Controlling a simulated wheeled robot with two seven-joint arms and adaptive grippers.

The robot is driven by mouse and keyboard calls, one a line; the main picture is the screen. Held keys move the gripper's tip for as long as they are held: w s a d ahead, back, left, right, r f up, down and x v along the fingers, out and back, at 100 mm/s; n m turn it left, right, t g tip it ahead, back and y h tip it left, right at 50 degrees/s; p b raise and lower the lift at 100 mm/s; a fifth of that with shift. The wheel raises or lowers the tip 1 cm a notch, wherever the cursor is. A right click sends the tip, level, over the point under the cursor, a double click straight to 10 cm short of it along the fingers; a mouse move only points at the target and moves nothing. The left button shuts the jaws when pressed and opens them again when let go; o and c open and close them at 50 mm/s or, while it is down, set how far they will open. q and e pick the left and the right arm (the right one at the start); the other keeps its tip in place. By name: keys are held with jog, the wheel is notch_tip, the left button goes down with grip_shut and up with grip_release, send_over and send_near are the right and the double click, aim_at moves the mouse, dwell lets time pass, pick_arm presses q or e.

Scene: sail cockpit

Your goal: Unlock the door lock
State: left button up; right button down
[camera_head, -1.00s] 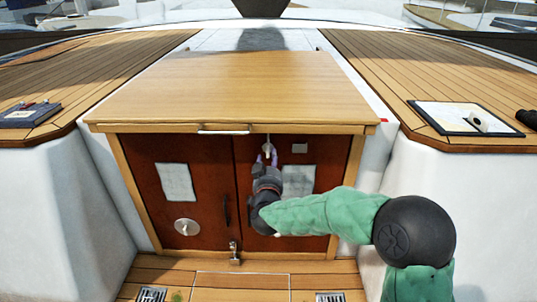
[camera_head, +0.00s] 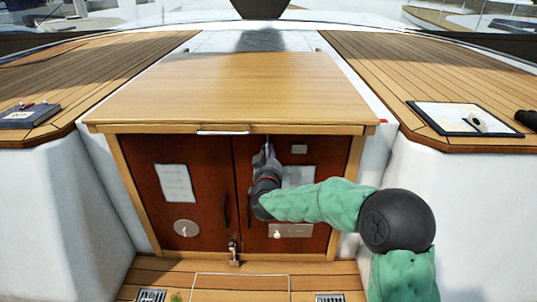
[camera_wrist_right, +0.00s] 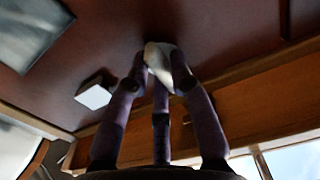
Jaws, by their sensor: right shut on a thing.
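The cabinet has two dark red-brown doors, the left (camera_head: 200,220) and the right (camera_head: 312,150), both shut under a wooden top. A small pale door lock (camera_wrist_right: 158,58) sits high on the door, close under the frame, in the right wrist view. My right gripper (camera_head: 266,150) reaches up to it beside the seam between the doors. In the wrist view the dark fingers of my right gripper (camera_wrist_right: 160,70) are closed around the lock and partly hide it. In the head view the lock is mostly hidden. My left gripper is not in view.
The wooden top (camera_head: 235,90) overhangs just above my right gripper. A bottom latch (camera_head: 234,252), a dark handle (camera_head: 226,210) and a round plate (camera_head: 187,228) are on the doors. A white switch-like box (camera_wrist_right: 94,95) is near my fingers. White walls flank the cabinet.

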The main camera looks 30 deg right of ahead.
jog(key=m+b, duration=0.2)
jog(key=m, duration=0.1)
jog(key=m+b, duration=0.6)
jog(key=shift+f, duration=0.4)
jog(key=shift+w+a+m+b, duration=0.1)
jog(key=shift+m+b, duration=1.75)
jog(key=shift+m, duration=0.4)
jog(key=shift+a+m+b, duration=0.1)
jog(key=shift+m+b, duration=1.7)
jog(key=shift+m, duration=0.45)
jog(key=c, duration=1.1)
grip_release()
jog(key=shift+c, duration=0.2)
